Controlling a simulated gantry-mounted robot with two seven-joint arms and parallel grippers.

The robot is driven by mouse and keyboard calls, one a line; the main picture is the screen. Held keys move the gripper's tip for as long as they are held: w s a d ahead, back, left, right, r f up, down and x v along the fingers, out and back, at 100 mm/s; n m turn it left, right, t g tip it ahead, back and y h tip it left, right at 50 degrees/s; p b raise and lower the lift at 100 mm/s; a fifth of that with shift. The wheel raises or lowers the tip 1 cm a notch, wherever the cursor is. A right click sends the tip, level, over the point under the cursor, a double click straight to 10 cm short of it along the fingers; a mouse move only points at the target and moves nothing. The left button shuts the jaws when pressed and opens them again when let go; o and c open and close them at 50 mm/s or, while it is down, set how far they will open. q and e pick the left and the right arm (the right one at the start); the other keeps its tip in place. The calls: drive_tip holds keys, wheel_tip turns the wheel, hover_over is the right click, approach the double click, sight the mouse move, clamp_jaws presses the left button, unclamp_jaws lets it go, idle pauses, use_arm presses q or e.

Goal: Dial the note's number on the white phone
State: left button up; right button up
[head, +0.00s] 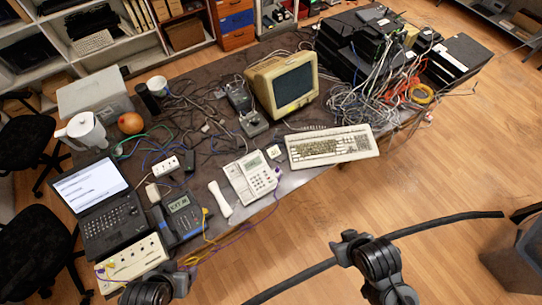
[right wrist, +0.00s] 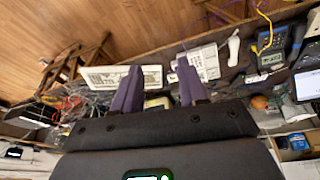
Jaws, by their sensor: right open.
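The white phone (head: 250,177) sits near the table's front edge, left of the keyboard. Its handset (head: 220,199) lies off the body, on the table to its left. The phone also shows in the right wrist view (right wrist: 207,63), with the handset (right wrist: 234,47) beside it. My right gripper (right wrist: 159,66) is open and empty, with its two purple fingers apart; the phone appears beyond the right fingertip, not touched. My left gripper does not show; only a dark arm part is at the bottom left of the head view. I cannot make out a note for sure.
A blue device with a screen (head: 180,207) and a laptop (head: 98,200) stand left of the phone. A keyboard (head: 332,146) and an old monitor (head: 283,83) are to its right and behind. Tangled cables (head: 370,100) cover the right side. Open floor lies in front.

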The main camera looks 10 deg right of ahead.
idle(0.5)
drive_tip(key=shift+a, duration=0.1)
clamp_jaws()
idle(0.8)
idle(0.7)
